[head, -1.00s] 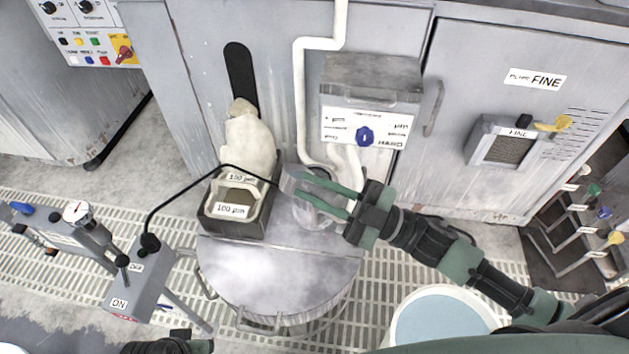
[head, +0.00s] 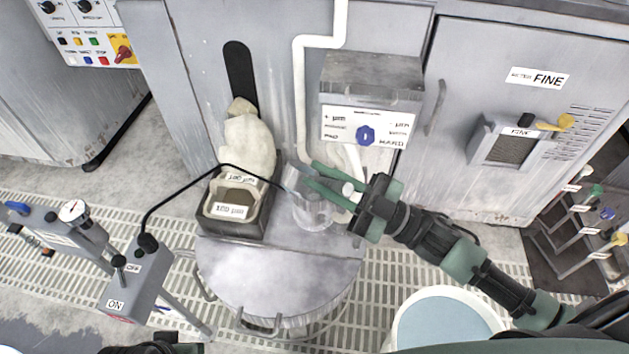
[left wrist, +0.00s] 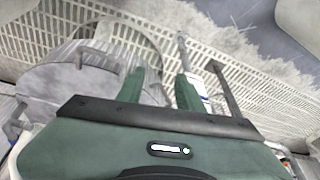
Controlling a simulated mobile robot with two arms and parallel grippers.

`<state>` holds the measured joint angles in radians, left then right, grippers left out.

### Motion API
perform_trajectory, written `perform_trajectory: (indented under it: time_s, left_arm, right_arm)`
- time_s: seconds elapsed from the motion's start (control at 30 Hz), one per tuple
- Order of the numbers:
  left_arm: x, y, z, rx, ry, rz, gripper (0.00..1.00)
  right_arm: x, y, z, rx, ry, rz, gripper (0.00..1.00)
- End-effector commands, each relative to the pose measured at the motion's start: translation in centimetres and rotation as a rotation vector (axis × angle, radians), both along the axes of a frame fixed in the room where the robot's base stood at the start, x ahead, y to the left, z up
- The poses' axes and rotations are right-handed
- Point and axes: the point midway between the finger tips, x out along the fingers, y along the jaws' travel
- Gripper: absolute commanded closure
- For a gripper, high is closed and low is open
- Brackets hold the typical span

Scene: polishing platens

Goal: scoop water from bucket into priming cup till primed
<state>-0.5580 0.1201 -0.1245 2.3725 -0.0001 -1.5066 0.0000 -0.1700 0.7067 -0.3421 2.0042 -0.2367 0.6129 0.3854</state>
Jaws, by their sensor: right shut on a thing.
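My right gripper (head: 312,172) is shut on a clear vessel (head: 291,179), which looks tilted. Its fingers cover part of it. A clear cup (head: 311,214), likely the priming cup, stands just below it on the flat grey top; the two overlap in the picture, and I cannot tell whether they touch. Any water in either is hard to make out. The white bucket (head: 497,320) with pale blue water (head: 440,322) stands on the floor at the lower right, partly cut off by the frame. My left gripper (left wrist: 160,88) is open and empty in the left wrist view.
A dark box (head: 235,228) marked 100 µm, with a pale lumpy bag behind, stands left of the cup. A black cable arches from a grey ON/OFF switch box (head: 137,287). A round drum lid (head: 275,275) is in front. A grey control box (head: 370,80) hangs behind.

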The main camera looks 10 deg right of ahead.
Motion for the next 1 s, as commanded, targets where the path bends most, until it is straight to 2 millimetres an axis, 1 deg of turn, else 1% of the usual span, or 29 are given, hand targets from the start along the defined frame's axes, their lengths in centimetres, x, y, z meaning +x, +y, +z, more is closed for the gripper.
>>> perform_trajectory:
  time_s: [0.27,0.7,1.0]
  left_arm:
    - [-0.9,0.1,1.6,-0.001,-0.005,0.0,0.64]
    - [-1.0,0.1,1.4,0.0,-0.001,0.001,0.64]
    - [-0.8,0.1,1.8,-0.004,-0.017,0.002,0.64]
  right_arm:
    - [0.2,-0.4,-0.2,0.032,0.019,0.0,1.0]
    - [0.5,-0.7,-0.3,0.059,0.037,0.0,1.0]
    - [0.6,-0.9,-0.4,0.076,0.049,0.0,1.0]
